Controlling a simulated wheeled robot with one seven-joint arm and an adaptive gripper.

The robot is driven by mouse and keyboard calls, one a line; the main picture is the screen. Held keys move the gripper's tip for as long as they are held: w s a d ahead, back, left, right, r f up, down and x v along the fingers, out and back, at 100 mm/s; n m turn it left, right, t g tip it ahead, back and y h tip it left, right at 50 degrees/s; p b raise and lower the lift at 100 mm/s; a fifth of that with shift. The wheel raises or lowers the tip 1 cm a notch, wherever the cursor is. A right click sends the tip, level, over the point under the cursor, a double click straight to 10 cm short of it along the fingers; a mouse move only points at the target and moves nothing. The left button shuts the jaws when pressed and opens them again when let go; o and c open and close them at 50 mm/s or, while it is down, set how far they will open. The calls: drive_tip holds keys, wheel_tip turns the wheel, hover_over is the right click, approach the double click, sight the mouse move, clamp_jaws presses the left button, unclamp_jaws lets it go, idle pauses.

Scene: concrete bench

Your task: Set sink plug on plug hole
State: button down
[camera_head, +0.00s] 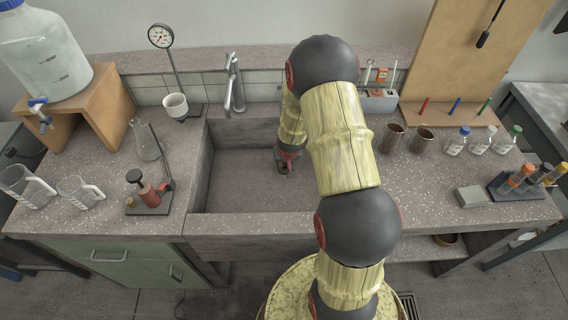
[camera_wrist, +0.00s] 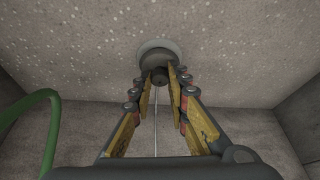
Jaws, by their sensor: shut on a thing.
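My gripper (camera_head: 286,156) reaches down into the stone sink (camera_head: 232,180). In the wrist view its two fingers (camera_wrist: 160,78) are closed around the knob of the dark sink plug (camera_wrist: 154,58). The plug lies in line with the pale ring of the plug hole (camera_wrist: 174,44) and covers most of it. I cannot tell whether the plug touches the ring or is just above it. The hole itself is hidden. In the head view the plug is a small dark shape under the fingertips, and my arm hides the sink's right part.
Sink walls stand around my gripper. The tap (camera_head: 235,85) rises at the back rim. The sink floor left of my gripper is clear.

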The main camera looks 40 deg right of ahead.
drive_tip(key=shift+f+b, duration=0.4)
drive_tip(key=shift+f, duration=0.1)
idle(0.3)
drive_tip(key=c, duration=1.7)
unclamp_jaws()
drive_tip(key=shift+o, duration=0.3)
drive_tip(key=shift+r, duration=0.15)
drive_tip(key=v, duration=1.1)
drive_tip(key=shift+r, duration=0.35)
drive_tip(key=shift+s+a, duration=0.1)
drive_tip(key=shift+s, duration=0.05)
